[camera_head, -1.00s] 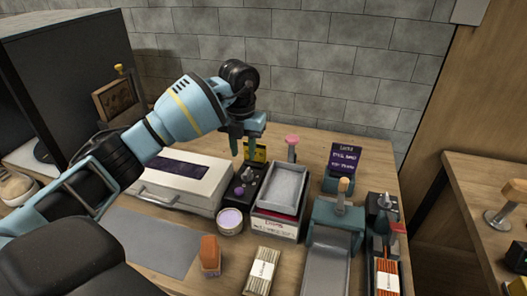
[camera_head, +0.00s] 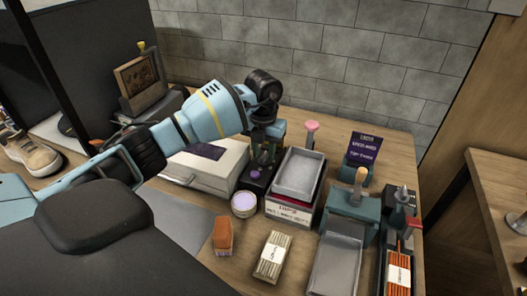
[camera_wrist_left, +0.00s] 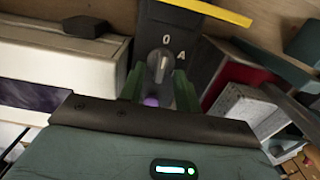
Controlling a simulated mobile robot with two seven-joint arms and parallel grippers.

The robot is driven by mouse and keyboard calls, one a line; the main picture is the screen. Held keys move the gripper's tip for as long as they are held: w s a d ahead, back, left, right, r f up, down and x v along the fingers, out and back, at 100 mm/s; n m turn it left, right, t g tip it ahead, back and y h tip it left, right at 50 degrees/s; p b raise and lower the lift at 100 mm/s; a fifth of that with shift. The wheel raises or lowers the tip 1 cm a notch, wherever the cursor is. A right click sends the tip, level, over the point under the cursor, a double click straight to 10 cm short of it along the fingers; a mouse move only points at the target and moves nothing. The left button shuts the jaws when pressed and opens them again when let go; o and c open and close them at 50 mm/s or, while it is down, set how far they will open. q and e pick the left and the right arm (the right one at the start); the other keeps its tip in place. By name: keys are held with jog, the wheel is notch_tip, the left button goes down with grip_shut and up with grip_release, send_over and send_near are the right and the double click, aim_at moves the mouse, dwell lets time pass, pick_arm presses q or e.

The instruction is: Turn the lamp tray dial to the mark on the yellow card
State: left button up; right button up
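The lamp tray's black dial panel (camera_head: 254,183) stands left of the grey metal tray (camera_head: 298,172). In the left wrist view the grey dial (camera_wrist_left: 160,62) sits on that panel, with the white marks "0" and "A" beyond it. A purple button (camera_wrist_left: 151,101) is on the near side of the dial. Part of the yellow card (camera_wrist_left: 205,11) crosses the top of that view; its mark cannot be read. My left gripper (camera_head: 263,153) is over the panel, pointing down. Its green fingers (camera_wrist_left: 158,88) are apart, one on each side of the dial; contact cannot be told. My right gripper is out of view.
A round lilac tin (camera_head: 244,204), an orange brush (camera_head: 222,237) and a bundle of sticks (camera_head: 272,256) lie in front. A pink knob (camera_head: 312,126) rises behind the tray.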

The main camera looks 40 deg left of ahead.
pick_arm(q)
jog(key=shift+f, duration=0.25)
grip_shut()
